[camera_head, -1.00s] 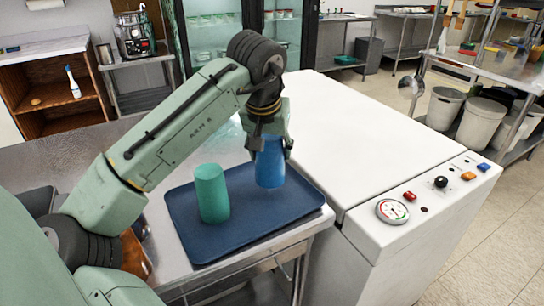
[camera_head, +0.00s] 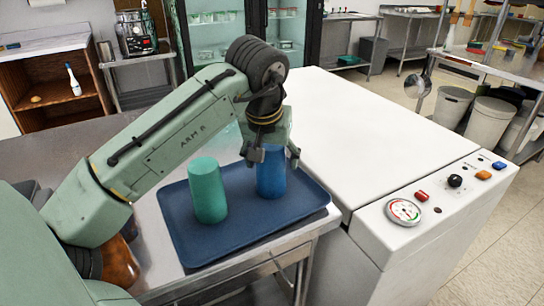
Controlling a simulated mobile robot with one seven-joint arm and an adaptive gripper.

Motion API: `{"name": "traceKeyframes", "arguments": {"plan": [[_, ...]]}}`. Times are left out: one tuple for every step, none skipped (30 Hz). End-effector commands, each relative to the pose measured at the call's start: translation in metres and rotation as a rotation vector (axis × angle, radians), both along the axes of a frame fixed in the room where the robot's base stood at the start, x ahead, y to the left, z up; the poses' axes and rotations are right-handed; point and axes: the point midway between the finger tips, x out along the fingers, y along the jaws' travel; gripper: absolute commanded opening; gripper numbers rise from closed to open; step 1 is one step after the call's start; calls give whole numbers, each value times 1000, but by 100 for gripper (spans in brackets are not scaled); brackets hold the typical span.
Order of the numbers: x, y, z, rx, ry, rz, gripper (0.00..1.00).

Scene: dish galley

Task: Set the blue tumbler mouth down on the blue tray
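The blue tumbler (camera_head: 271,176) stands upright on the right part of the blue tray (camera_head: 245,234), its lower end appearing to rest on the tray. Its upper end is hidden by my gripper, and I cannot see which end is the mouth. My gripper (camera_head: 273,160) is right above and around the top of the tumbler. Its fingers are spread to either side, with the right finger visibly apart from the tumbler's wall, so it looks open.
A green tumbler (camera_head: 208,190) stands on the tray to the left of the blue one, a small gap between them. The tray lies on a metal counter (camera_head: 150,228). A white machine (camera_head: 385,140) with knobs and a gauge borders it on the right.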

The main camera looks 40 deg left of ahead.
Motion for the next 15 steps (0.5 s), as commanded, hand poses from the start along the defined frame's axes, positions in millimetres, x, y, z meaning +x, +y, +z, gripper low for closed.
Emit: {"name": "traceKeyframes", "arguments": {"plan": [[0, 0, 0, 0, 0, 0, 70], [0, 0, 0, 0, 0, 0, 70], [0, 0, 0, 0, 0, 0, 70], [0, 0, 0, 0, 0, 0, 70], [0, 0, 0, 0, 0, 0, 70], [0, 0, 0, 0, 0, 0, 70], [0, 0, 0, 0, 0, 0, 70], [0, 0, 0, 0, 0, 0, 70], [0, 0, 1, 0, 0, 0, 70], [0, 0, 2, 1, 0, 0, 70], [0, 0, 4, 1, 0, 0, 70], [-1, -1, 8, -1, 0, 0, 70], [-2, -1, 12, -1, -2, -1, 70], [-3, -2, 17, 0, -2, -2, 70], [-5, -3, 25, 0, -2, -2, 70]]}}
